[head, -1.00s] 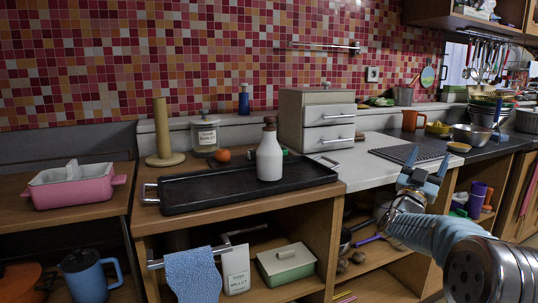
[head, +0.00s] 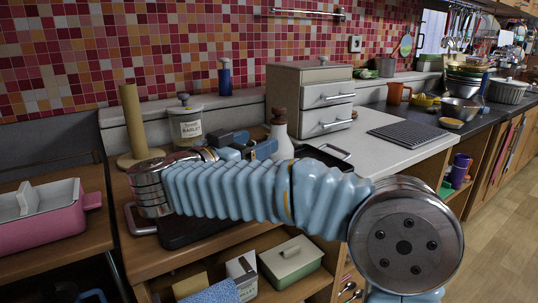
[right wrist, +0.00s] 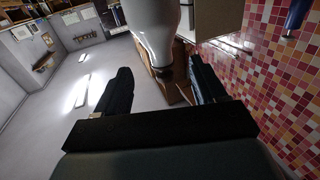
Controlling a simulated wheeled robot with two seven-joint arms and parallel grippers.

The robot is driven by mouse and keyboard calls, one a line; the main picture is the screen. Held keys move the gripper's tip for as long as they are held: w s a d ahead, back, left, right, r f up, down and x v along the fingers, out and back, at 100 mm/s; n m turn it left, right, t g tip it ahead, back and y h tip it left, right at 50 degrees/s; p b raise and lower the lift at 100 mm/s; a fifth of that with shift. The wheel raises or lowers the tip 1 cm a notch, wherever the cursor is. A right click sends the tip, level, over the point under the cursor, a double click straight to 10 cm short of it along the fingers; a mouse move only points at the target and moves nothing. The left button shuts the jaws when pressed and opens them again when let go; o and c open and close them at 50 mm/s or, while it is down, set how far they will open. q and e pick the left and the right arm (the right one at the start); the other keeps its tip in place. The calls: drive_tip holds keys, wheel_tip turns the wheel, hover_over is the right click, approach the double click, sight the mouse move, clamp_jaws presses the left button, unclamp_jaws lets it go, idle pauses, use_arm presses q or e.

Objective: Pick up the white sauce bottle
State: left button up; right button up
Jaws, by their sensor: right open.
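The white sauce bottle (head: 281,140) with a brown cap stands on the black tray (head: 180,236). My arm hides its lower part and much of the tray in the head view. My right gripper (head: 252,146) is just left of the bottle, its fingers open. In the right wrist view the bottle (right wrist: 155,30) shows beyond and between the two open fingers (right wrist: 162,85), with its dark cap nearer the right finger. I cannot tell whether a finger touches it. My left gripper is not in view.
A wooden paper-towel post (head: 132,120) and a labelled jar (head: 187,126) stand behind the tray. A white drawer box (head: 310,97) stands behind and right of the bottle. The pale counter (head: 390,150) right of it is mostly clear.

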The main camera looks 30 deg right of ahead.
sight(273, 134)
drive_tip(key=x, duration=0.5)
drive_tip(key=shift+w+d, duration=0.1)
drive_tip(key=p+x, duration=0.1)
drive_tip(key=x, duration=0.4)
drive_tip(key=shift+d+r, duration=0.15)
drive_tip(key=shift+r, duration=0.05)
clamp_jaws()
